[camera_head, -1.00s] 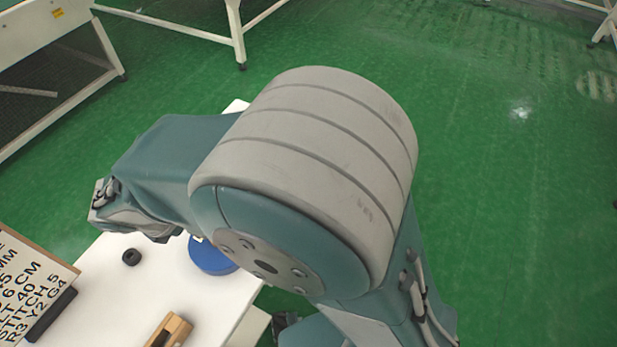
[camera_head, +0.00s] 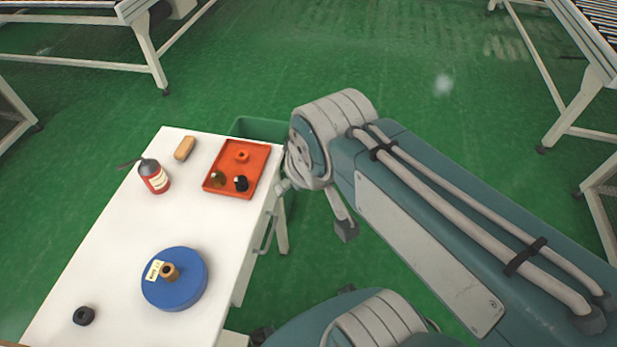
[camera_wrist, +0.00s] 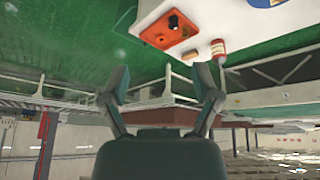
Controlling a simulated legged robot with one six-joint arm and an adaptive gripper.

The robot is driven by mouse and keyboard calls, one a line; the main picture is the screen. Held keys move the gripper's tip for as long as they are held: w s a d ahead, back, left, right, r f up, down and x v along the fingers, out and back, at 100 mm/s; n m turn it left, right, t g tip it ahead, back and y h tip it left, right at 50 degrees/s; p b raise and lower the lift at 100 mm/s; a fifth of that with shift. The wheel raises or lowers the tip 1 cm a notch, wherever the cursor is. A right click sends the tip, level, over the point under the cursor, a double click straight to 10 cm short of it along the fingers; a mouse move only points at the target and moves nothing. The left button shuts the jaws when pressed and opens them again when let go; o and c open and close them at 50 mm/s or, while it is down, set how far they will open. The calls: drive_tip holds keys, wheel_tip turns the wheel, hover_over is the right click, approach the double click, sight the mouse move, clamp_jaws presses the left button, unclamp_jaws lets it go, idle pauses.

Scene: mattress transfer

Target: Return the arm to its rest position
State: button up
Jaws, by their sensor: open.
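My gripper (camera_wrist: 163,88) shows in the wrist view with its two fingers spread wide apart. Nothing is between the fingertips, and only the distant room shows behind them. In the head view my arm reaches from the lower right to a joint just right of the white table, and I cannot make out the gripper clearly there. The arm is over the green floor, beside the table. In the wrist view the table appears upside down at the top, well away from the fingers.
The white table (camera_head: 110,240) holds an orange tray (camera_head: 262,170) with small parts, a red extinguisher (camera_head: 155,178), a tan block (camera_head: 185,147), a blue disc (camera_head: 190,290) and a black ring (camera_head: 84,316). A green bin (camera_head: 262,128) stands behind it.

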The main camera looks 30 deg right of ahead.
drive_tip(key=shift+s+d+r+m, duration=0.1)
drive_tip(key=shift+s+d+m, duration=0.5)
drive_tip(key=shift+m, duration=0.2)
idle(0.8)
